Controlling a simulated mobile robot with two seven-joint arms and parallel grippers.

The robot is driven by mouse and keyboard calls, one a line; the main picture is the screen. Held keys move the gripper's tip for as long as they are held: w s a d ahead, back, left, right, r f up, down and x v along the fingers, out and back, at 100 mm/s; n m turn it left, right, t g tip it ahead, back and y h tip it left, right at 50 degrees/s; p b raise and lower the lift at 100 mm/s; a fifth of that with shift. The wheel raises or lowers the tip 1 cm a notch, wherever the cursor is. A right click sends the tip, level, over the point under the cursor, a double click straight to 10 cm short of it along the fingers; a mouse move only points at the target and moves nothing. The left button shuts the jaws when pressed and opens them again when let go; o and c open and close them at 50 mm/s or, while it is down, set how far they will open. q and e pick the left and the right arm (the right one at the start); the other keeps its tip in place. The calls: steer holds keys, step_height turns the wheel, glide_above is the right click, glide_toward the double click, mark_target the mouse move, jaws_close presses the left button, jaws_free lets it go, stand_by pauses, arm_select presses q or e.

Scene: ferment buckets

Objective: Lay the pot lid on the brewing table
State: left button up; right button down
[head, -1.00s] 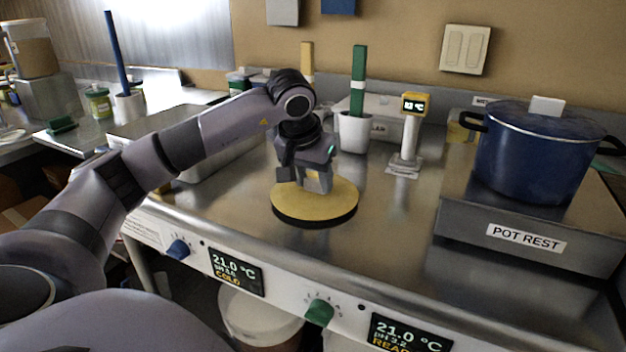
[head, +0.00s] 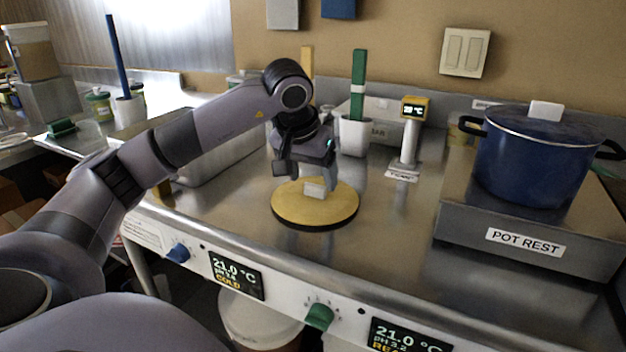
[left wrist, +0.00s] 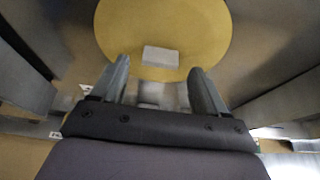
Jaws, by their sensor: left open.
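A round yellow lid (head: 290,208) with a pale block handle (head: 315,188) lies flat on the brewing table (head: 395,235). In the left wrist view the yellow lid (left wrist: 120,30) fills the upper middle. My left gripper (head: 305,172) is open, just above the handle; its fingers (left wrist: 160,70) are apart, with the handle ahead between their tips and clear of them. A blue pot (head: 535,165) stands at the right with a blue top and a white knob (head: 545,110). I cannot tell from the frames which of these covers is the pot lid. My right gripper is not in view.
The pot stands on a raised metal block labelled POT REST (head: 525,240). A thermometer stand (head: 410,140) and a white cup (head: 354,136) with a green-handled tool are behind the lid. A metal basin (head: 215,160) is at the left. The table between lid and pot rest is clear.

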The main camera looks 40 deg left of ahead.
arm_select(q)
steer(key=p+v, duration=0.1)
steer(key=v, duration=0.8)
steer(key=shift+r, duration=0.25)
